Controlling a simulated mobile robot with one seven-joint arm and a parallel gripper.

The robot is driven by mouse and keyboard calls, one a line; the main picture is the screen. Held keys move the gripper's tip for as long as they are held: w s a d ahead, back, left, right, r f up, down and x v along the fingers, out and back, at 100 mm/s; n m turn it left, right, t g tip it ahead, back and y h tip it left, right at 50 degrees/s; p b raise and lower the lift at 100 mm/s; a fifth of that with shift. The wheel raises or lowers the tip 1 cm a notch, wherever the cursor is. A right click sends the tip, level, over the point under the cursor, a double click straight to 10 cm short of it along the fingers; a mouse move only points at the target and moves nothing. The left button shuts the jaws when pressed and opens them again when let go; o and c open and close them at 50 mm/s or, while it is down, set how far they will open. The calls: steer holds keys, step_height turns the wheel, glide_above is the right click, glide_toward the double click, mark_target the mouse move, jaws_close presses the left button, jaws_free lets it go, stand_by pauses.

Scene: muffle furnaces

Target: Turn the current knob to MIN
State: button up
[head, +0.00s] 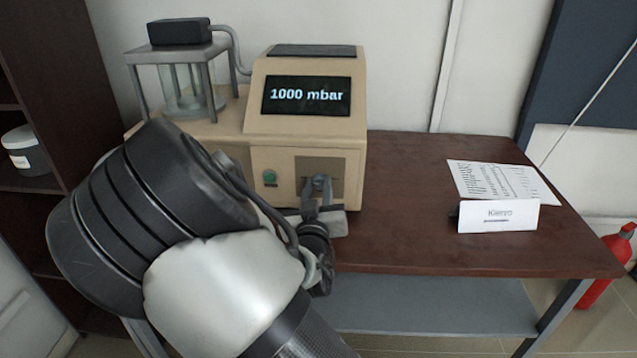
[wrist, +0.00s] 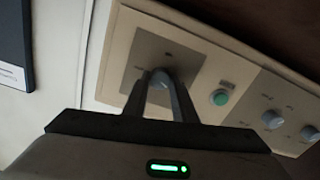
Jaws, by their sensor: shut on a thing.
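A beige device (head: 306,110) stands on the table, its display reading "1000 mbar". On its front is a dark grey square plate (head: 341,165), also in the wrist view (wrist: 140,55). My gripper (head: 318,184) is at this plate. In the wrist view its fingers (wrist: 160,84) are close together around a small grey knob (wrist: 160,76) at the plate's middle, mostly hidden by the fingers. I cannot read the label above it. Two more grey knobs, one nearer (wrist: 272,119) and one at the edge (wrist: 310,133), show to the right; their labels are too small to read.
A green button (head: 270,178) sits beside the plate, also in the wrist view (wrist: 220,97). A glass vessel in a frame (head: 185,85) stands on the device's left. A paper sheet (head: 500,180) and name card (head: 499,216) lie to the right. The table (head: 410,225) between is clear.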

steer(key=shift+n+p, duration=0.8)
steer(key=shift+n, duration=1.2)
steer(key=o, duration=1)
steer(key=shift+o, duration=0.2)
steer(key=s+p, duration=0.7)
steer(key=s, duration=1)
steer(key=shift+s+a+p, duration=0.2)
steer(key=shift+a+p, duration=0.1)
steer(key=shift+p, duration=0.05)
